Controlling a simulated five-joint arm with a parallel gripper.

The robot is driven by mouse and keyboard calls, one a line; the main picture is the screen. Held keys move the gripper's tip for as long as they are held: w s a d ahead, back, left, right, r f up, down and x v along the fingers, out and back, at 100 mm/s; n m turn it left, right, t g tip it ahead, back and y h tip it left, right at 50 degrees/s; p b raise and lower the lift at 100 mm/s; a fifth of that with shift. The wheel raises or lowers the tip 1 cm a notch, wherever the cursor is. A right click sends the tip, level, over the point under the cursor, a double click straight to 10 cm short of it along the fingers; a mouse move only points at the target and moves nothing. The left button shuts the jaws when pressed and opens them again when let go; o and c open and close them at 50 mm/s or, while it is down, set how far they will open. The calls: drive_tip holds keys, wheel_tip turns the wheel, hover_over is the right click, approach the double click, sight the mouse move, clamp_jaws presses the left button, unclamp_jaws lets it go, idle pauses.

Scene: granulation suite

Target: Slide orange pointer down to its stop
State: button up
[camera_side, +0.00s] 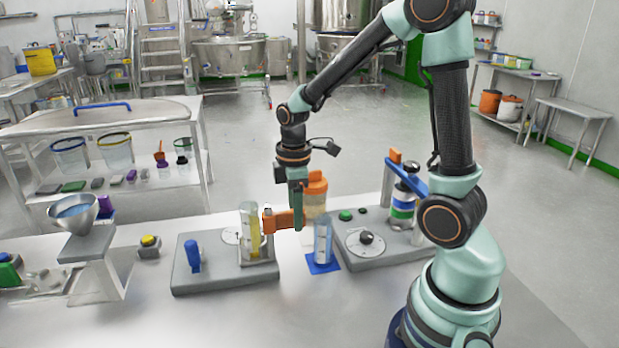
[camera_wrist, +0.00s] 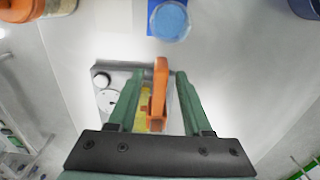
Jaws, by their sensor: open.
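The orange pointer (camera_side: 281,219) sits at the upper right side of a clear cylinder with yellow contents (camera_side: 249,235) on a grey base (camera_side: 225,275). In the wrist view the orange pointer (camera_wrist: 159,85) lies between the two green fingers of my gripper (camera_wrist: 159,74), with a gap visible on each side. My gripper (camera_side: 298,222) is open and points down around the pointer's right end in the side view. The pointer stands well above the base. In the wrist view the yellow cylinder (camera_wrist: 142,110) is partly hidden by the left finger and the pointer.
A blue knob (camera_side: 193,256) stands on the left of the same base. A clear cylinder (camera_side: 323,240) stands on a blue mat (camera_side: 322,266) close to the right. An orange-capped jar (camera_side: 315,195) stands behind my gripper.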

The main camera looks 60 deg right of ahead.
clamp_jaws()
idle(1.4)
